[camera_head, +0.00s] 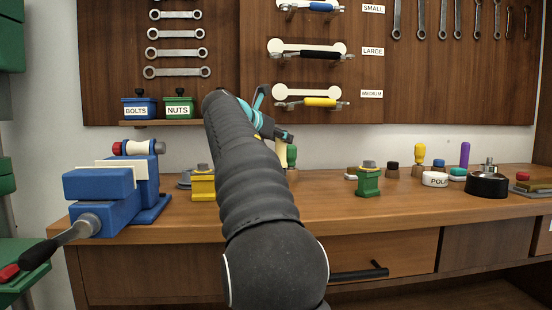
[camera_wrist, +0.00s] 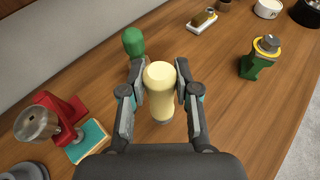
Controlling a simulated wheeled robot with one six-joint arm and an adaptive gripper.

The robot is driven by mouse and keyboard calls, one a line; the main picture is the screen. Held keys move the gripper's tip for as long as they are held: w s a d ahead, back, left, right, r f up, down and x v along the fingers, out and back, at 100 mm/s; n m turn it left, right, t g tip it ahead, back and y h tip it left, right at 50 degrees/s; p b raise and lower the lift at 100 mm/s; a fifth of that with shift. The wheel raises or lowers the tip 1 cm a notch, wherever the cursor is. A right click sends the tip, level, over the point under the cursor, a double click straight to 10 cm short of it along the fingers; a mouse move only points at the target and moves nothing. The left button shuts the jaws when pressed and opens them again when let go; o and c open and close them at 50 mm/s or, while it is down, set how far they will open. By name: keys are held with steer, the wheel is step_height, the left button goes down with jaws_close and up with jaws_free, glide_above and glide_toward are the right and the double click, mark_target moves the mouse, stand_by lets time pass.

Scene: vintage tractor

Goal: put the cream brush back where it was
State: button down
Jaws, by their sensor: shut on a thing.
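The cream brush (camera_wrist: 160,88) is upright between the two fingers of my gripper (camera_wrist: 158,92) in the wrist view, and the fingers are shut on its pale handle. In the head view a strip of the cream brush (camera_head: 281,153) shows beside my gripper (camera_head: 281,136), with my arm covering part of the scene. The brush is over the wooden bench (camera_head: 330,203); I cannot tell whether its base touches the top. A green-handled brush (camera_wrist: 133,42) stands just behind it, close to the left finger, and also shows in the head view (camera_head: 292,156).
A blue vise (camera_head: 110,190) stands at left, and a yellow-bodied item (camera_head: 203,187) near my arm. A green-bodied item (camera_head: 368,182), a yellow-topped brush (camera_head: 418,154), a white tin (camera_head: 434,180) and a black bowl (camera_head: 487,186) are at right. Bench between is clear.

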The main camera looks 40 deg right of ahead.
steer(key=shift+w+a+f, duration=0.2)
steer(key=shift+w+f, duration=0.15)
steer(key=shift+w, duration=0.25)
steer(key=shift+f+b, duration=1)
steer(key=shift+f, duration=1)
steer(key=shift+f, duration=0.15)
steer(key=c, duration=0.8)
jaws_free()
steer(key=shift+c, duration=0.2)
steer(key=shift+a+r, duration=0.3)
steer(key=p+v, duration=0.1)
steer(key=v, duration=1)
steer(key=shift+a, duration=0.2)
